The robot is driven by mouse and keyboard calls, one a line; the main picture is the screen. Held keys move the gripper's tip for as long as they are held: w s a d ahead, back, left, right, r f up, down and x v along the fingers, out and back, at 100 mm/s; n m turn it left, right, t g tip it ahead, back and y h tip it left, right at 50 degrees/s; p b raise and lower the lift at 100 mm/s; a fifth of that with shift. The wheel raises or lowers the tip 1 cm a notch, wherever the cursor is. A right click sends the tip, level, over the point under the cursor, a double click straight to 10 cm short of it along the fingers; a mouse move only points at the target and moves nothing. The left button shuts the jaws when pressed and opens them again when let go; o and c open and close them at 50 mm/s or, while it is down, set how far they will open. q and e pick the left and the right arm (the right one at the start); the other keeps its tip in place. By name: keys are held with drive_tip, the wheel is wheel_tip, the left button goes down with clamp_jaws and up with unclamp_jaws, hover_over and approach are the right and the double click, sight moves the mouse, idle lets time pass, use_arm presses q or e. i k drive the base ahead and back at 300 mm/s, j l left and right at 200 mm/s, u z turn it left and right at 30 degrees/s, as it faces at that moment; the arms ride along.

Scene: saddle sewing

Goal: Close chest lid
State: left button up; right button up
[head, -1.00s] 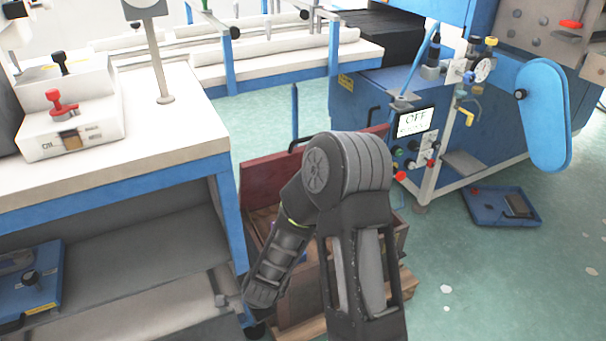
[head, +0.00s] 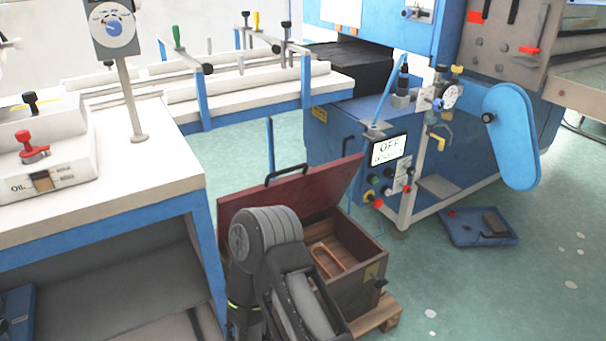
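The wooden chest (head: 343,283) stands on a pallet on the floor at the lower middle of the head view. Its dark red lid (head: 318,190) is raised and leans back, with a black handle on its top edge. A copper-coloured looped item (head: 328,262) shows inside. One of my arms, dark grey, covers the chest's left front part and runs out of the bottom edge. I cannot tell from this view which arm it is. Neither gripper's fingertips show.
A white-topped workbench (head: 100,195) with a blue frame stands close on the left. A blue machine (head: 335,130) with a control panel is behind and right of the chest. A blue tray (head: 478,228) lies on the floor at right. Green floor between chest and tray is clear.

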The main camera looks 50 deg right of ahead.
sight(307, 192)
drive_tip(key=z, duration=1.55)
drive_tip(key=i+j, duration=0.1)
drive_tip(key=i, duration=0.4)
